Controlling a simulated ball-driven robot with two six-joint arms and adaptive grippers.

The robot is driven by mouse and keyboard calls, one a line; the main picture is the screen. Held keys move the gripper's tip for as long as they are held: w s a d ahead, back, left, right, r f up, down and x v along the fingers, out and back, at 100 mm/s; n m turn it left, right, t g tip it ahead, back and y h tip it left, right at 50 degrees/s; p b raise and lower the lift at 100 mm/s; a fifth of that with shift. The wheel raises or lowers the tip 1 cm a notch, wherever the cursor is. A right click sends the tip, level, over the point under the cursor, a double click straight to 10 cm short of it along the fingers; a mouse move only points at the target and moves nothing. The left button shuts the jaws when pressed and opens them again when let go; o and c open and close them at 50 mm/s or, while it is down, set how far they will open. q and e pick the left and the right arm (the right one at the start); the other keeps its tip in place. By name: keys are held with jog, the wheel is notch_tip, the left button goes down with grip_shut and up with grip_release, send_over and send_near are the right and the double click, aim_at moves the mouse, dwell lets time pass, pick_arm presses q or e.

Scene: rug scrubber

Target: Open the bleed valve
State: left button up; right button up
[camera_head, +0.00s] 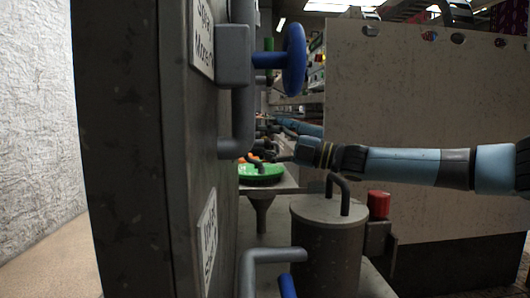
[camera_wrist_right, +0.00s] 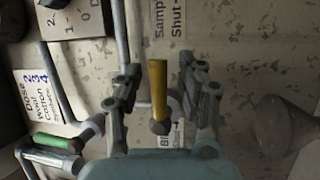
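A yellow lever handle (camera_wrist_right: 158,82) shows in the right wrist view, with a rounded knob at its lower end. It lies between the fingers of my right gripper (camera_wrist_right: 163,74). The fingers are apart, with a gap on each side of the handle. The lever cannot be made out there. My left gripper is not in view.
A blue handwheel (camera_head: 293,60) juts from the dark panel (camera_head: 130,150). A green round part (camera_head: 262,173) is below my right gripper. A grey cylinder (camera_head: 327,245) with a bent pipe stands in front. A green handle (camera_wrist_right: 52,144) is at left in the wrist view.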

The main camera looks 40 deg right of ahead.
jog(key=shift+r, duration=0.1)
grip_shut()
dwell(0.5)
